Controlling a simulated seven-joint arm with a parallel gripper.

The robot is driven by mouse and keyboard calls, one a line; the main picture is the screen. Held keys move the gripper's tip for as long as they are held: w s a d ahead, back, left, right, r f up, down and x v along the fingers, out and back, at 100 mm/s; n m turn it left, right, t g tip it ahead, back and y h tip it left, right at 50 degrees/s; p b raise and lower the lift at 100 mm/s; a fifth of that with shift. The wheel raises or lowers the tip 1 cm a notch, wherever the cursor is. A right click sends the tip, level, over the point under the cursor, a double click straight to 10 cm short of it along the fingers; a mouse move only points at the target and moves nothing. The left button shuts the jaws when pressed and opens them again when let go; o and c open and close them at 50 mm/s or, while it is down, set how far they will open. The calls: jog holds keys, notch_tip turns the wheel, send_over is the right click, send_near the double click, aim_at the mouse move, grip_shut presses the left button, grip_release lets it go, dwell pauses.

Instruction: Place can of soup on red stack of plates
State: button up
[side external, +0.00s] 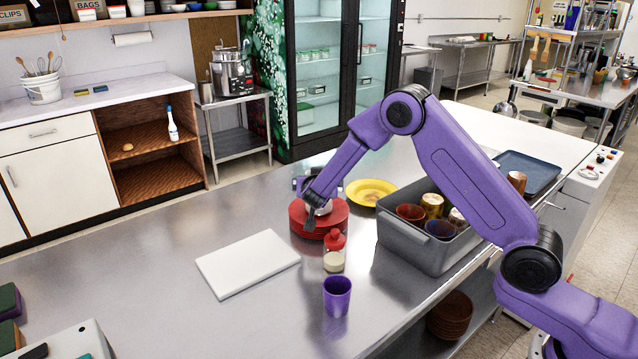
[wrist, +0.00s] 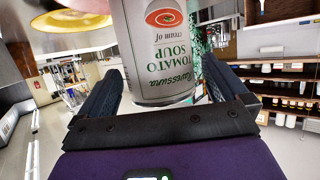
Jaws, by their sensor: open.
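The can of soup (wrist: 160,45) is white with a tomato soup label and appears upside down in the wrist view, between the two open fingers of my gripper (wrist: 160,72). In the side view, my gripper (side external: 318,211) is low over the red stack of plates (side external: 338,222). Only a small pale part of the can (side external: 325,208) shows there, at the top of the stack; the fingers hide the rest. The can appears to be on or just over the top plate; its contact is hidden.
A yellow plate (side external: 371,192) lies behind the stack. A red-capped bottle (side external: 334,255) stands close in front, with a purple cup (side external: 337,297) nearer. A grey bin (side external: 415,245) of cups is at right, a white board (side external: 247,264) at left.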

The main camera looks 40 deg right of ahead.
jog(key=s+a+r+n+t+y, duration=0.1)
jog(key=s+a+r+n+y, duration=0.3)
jog(key=a, duration=0.5)
jog(key=s+a+r+n+y, duration=0.25)
jog(key=s+a+y, duration=0.3)
jog(key=a, duration=0.35)
jog(key=s+a+n+g+y, duration=0.3)
jog(key=s, duration=0.5)
jog(key=s+a+n+g+y, duration=0.2)
jog(key=s+n, duration=0.1)
jog(key=s, duration=0.5)
jog(key=s+d+n+g, duration=0.4)
jog(key=s, duration=0.9)
jog(key=s+d+n+g+h, duration=0.2)
jog(key=s+d+n+h, duration=0.2)
jog(key=s+d, duration=0.6)
jog(key=d+f+h, duration=0.1)
jog(key=d, duration=0.3)
jog(key=shift+s, duration=0.35)
